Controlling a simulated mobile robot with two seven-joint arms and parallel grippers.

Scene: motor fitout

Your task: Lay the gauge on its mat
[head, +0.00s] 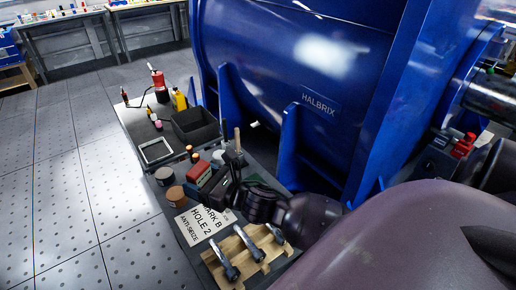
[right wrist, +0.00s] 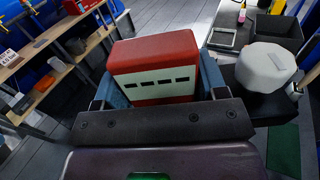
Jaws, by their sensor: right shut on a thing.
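A red block with a white front and a row of dark slots, which I take to be the gauge (right wrist: 158,66), is between the blue-padded fingers of my right gripper (right wrist: 156,90). In the head view the gauge (head: 198,171) shows red at the tip of my right gripper (head: 208,181), over the bench. The gripper is shut on it. A plain green patch, apparently the mat (right wrist: 284,150), lies at the lower right of the right wrist view, partly hidden. My left gripper is not in view.
The narrow bench carries a black bin (head: 195,126), a grey frame-like tray (head: 156,151), tins, bottles and a white-grey rounded thing (right wrist: 268,67). A wooden rack (head: 247,253) with dark tools and a printed sheet (head: 204,221) lie nearer. The blue machine (head: 300,60) walls the right side.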

